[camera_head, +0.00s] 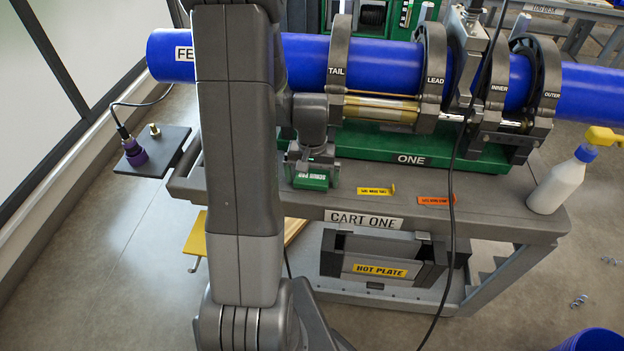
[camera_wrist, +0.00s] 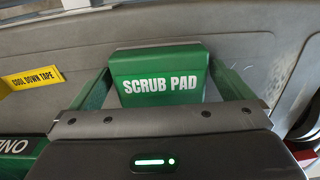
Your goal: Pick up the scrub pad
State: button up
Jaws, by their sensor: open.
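The scrub pad is a green block with white SCRUB PAD lettering (camera_wrist: 160,84), lying on the grey cart top. My gripper (camera_wrist: 160,66) is open, with one finger on each side of the pad in the wrist view. Narrow gaps seem to show beside the pad, and I cannot tell if either finger touches it. In the head view my gripper (camera_head: 310,165) points down over the pad (camera_head: 312,179) at the cart's left part, and its dark body hides the pad's upper part.
The green fusion machine base (camera_head: 415,152) with clamps and a blue pipe (camera_head: 385,66) stands behind. Yellow (camera_head: 376,191) and orange (camera_head: 436,201) labels lie to the right, before a white bottle (camera_head: 558,183). A black cable (camera_head: 451,210) hangs across the cart front.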

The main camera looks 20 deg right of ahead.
aim_at(312, 177)
jog(key=c, duration=1)
jog(key=shift+r, duration=0.1)
notch_tip(312, 177, up, 18)
